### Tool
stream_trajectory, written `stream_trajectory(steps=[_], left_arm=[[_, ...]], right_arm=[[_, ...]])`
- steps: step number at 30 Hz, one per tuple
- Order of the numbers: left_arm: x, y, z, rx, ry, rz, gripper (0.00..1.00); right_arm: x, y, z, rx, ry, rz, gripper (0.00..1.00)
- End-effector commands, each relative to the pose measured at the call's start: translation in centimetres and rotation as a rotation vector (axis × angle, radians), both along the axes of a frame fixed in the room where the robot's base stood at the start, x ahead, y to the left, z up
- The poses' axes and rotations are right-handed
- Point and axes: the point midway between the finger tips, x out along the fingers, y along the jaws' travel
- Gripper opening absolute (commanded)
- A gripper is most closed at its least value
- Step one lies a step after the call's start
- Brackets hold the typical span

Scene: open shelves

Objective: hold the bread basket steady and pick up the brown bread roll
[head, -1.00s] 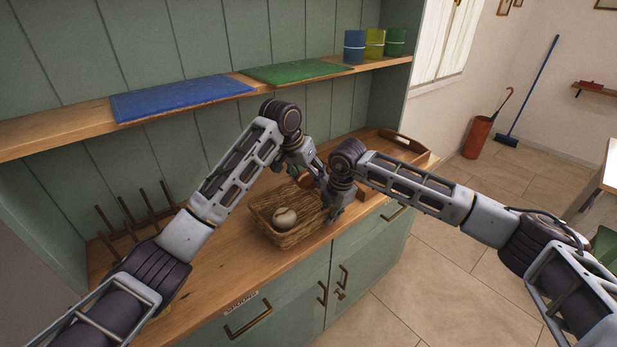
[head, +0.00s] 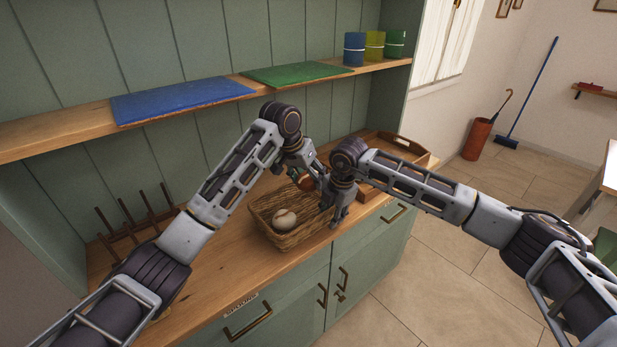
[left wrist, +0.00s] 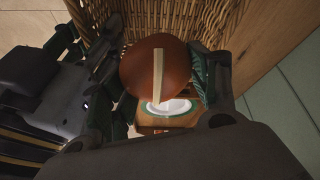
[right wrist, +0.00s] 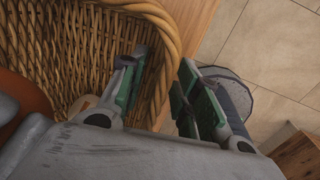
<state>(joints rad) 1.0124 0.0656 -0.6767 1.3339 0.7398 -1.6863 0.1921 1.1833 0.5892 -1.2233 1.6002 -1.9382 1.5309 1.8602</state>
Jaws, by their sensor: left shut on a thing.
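The wicker bread basket (head: 268,231) stands on the wooden counter. The brown bread roll (left wrist: 155,82), with a pale stripe, sits between the fingers of my left gripper (left wrist: 165,90), which is shut on it. In the head view the roll (head: 306,183) shows partly, at the basket's back right side, and the fingers cover the rest. My right gripper (right wrist: 163,85) straddles the basket's rim (right wrist: 158,20), one finger inside and one outside. Its fingers stand apart, with a gap visible beside the rim. A pale round roll (head: 284,219) lies in the basket.
A wooden tray (head: 408,150) stands at the counter's right end, close behind my right gripper. A peg rack (head: 140,222) is on the left. A shelf above holds a blue board (head: 180,97), a green board (head: 295,72) and several cups. The counter's left front is clear.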

Motion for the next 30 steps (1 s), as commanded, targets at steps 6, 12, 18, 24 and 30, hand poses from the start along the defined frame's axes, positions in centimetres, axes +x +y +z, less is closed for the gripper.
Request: stream_trajectory(steps=[6, 12, 18, 24, 30], left_arm=[[0.0, 0.0, 0.0, 0.000, 0.000, 0.000, 0.37], [0.0, 0.0, 0.0, 0.000, 0.000, 0.000, 0.37], [0.0, 0.0, 0.0, 0.000, 0.000, 0.000, 0.37], [0.0, 0.0, 0.0, 0.000, 0.000, 0.000, 0.37], [0.0, 0.0, 0.0, 0.000, 0.000, 0.000, 0.37]], right_arm=[[-0.3, -0.3, 2.8, 0.001, -0.004, 0.001, 0.32], [-0.7, -0.6, 5.8, 0.000, -0.004, 0.001, 0.32], [-1.1, -0.9, 8.5, 0.000, -0.004, 0.000, 0.32], [-1.4, -1.1, 10.2, 0.001, -0.002, 0.000, 0.32], [-1.5, -1.1, 10.6, -0.001, -0.001, 0.000, 0.32]])
